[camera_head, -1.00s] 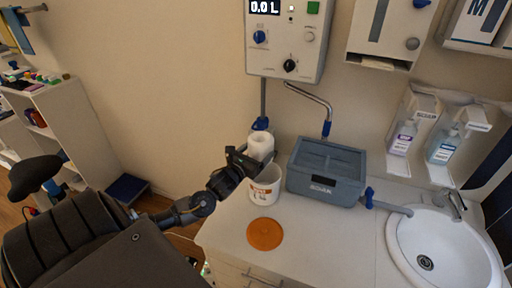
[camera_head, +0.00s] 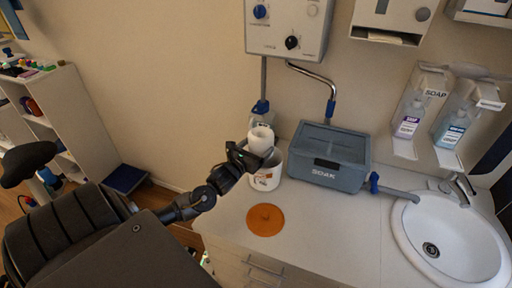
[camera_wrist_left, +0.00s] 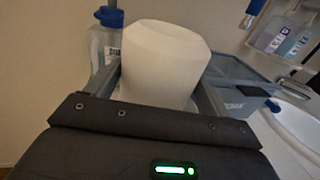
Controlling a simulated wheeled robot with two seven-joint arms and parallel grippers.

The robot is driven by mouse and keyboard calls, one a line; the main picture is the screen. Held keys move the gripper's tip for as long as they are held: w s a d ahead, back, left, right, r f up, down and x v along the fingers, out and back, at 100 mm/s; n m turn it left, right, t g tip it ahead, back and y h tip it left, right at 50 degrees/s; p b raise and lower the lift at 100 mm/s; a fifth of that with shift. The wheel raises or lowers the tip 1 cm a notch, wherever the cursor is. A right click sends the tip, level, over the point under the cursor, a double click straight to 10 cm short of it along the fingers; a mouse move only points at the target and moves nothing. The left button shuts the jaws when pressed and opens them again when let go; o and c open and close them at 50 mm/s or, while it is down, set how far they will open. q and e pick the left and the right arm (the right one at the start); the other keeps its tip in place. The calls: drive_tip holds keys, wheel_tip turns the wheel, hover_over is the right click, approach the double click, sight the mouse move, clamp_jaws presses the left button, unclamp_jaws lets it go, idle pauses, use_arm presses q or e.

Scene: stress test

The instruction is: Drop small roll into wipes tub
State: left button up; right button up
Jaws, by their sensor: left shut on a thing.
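My left gripper (camera_head: 245,152) is shut on a small white roll (camera_head: 261,139) and holds it above the wipes tub. In the left wrist view the roll (camera_wrist_left: 162,62) sits between the two fingers. The white wipes tub (camera_head: 266,180) with an orange label stands on the counter, its open rim partly hidden behind the gripper. The roll appears over the tub's opening; how far above the rim I cannot tell. An orange lid (camera_head: 265,220) lies flat on the counter in front of the tub. My right gripper is not in view.
A grey-blue soak box (camera_head: 327,158) stands right of the tub. A white sink (camera_head: 450,240) is at the right. Two soap dispensers (camera_head: 411,112) hang on the wall. A clear bottle with a blue cap (camera_wrist_left: 106,38) stands behind the roll.

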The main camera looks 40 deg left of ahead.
use_arm(q)
drive_tip(key=shift+r, duration=0.1)
drive_tip(key=o, duration=1)
drive_tip(key=shift+o, duration=0.2)
drive_tip(key=shift+s, duration=0.1)
drive_tip(key=shift+s+f, duration=0.2)
drive_tip(key=shift+s, duration=0.05)
drive_tip(key=s+d+b, duration=0.1)
drive_tip(key=s+b, duration=0.2)
drive_tip(key=s, duration=0.7)
drive_tip(key=shift+r+b, duration=0.2)
drive_tip(key=shift+b, duration=0.1)
drive_tip(key=shift+d, duration=0.1)
